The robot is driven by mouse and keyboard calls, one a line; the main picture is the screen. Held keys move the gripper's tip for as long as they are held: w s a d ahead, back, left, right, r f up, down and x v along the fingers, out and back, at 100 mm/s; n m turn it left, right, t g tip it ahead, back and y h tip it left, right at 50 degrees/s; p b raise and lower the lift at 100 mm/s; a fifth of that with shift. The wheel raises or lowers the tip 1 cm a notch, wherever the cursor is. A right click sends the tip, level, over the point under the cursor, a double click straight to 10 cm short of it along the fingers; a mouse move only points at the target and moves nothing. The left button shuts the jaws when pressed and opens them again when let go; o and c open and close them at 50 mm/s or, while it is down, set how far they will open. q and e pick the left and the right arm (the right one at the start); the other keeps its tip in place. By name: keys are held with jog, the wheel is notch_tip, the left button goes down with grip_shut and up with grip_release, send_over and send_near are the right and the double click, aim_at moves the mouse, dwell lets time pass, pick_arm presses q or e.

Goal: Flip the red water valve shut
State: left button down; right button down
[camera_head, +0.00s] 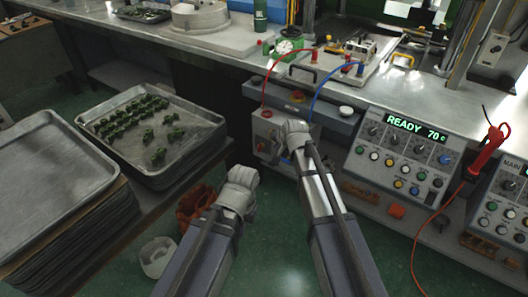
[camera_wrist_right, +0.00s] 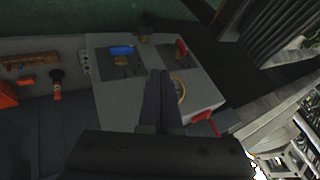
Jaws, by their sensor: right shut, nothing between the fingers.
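A grey box (camera_head: 268,133) under the bench carries small red parts, partly hidden behind my right gripper (camera_head: 297,135). In the right wrist view, its panel has a small red valve handle (camera_wrist_right: 181,47) on a dark plate, with a blue handle (camera_wrist_right: 120,50) on the plate to its left. My right gripper (camera_wrist_right: 162,74) is shut and empty. Its fingertips appear below and between the two handles, with no clear contact. My left gripper (camera_head: 241,182) is lower and to the left, in front of the box; its fingers are hidden.
A red hose (camera_head: 268,82) and a blue hose (camera_head: 320,88) arch above the box. A control panel (camera_head: 402,150) reading READY 70 stands to the right. A tray of green pieces (camera_head: 190,150) and stacked trays (camera_head: 50,165) are at left. Open floor lies below.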

aim_at(263, 146)
dwell(0.3)
jog(key=b+x, duration=0.8)
jog(key=x, duration=0.2)
jog(key=shift+f, duration=0.25)
jog(key=a, duration=0.1)
jog(key=w+a, duration=0.2)
jog(key=shift+w+a+r, duration=0.15)
jog(key=shift+r, duration=0.1)
jog(key=shift+w+a+r+g+h+p, duration=0.15)
jog(key=shift+g+h+p, duration=0.15)
jog(key=shift+p, duration=0.2)
